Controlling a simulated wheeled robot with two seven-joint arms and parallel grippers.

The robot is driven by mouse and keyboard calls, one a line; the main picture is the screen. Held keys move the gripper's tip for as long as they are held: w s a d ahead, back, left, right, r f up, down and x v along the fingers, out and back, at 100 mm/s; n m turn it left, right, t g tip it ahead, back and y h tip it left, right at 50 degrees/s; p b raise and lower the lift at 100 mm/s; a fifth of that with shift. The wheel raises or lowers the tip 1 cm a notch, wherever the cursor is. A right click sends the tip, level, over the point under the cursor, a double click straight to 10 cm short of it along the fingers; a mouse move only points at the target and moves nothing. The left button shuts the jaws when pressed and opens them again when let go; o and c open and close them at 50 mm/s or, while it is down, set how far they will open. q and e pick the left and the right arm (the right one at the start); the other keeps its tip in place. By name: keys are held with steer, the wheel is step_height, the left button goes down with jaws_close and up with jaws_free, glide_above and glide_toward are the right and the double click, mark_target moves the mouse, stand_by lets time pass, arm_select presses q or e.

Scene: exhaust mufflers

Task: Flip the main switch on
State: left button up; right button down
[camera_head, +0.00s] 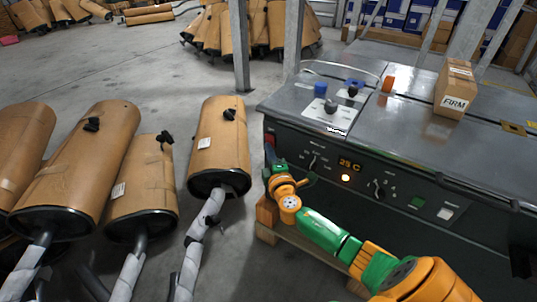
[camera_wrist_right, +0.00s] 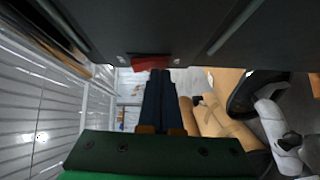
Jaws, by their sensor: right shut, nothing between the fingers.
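The dark machine panel (camera_head: 350,172) has a red part (camera_head: 269,140) at its left end, which looks like the main switch. It also shows as a red block in the right wrist view (camera_wrist_right: 152,63), on the dark machine edge just beyond my fingertips. My right gripper (camera_head: 271,160) is at the panel's left end, just below the red part. In the right wrist view its dark fingers (camera_wrist_right: 160,77) are shut together and empty, pointing at the red block. I cannot tell whether they touch it. The switch's position is unclear. My left gripper is not in view.
A FIRM carton (camera_head: 455,88) stands on the machine top. Wrapped mufflers (camera_head: 219,145) stand on the floor at left, near my right arm.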

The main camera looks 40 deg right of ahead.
steer(key=p+v, duration=0.1)
steer(key=v, duration=0.6)
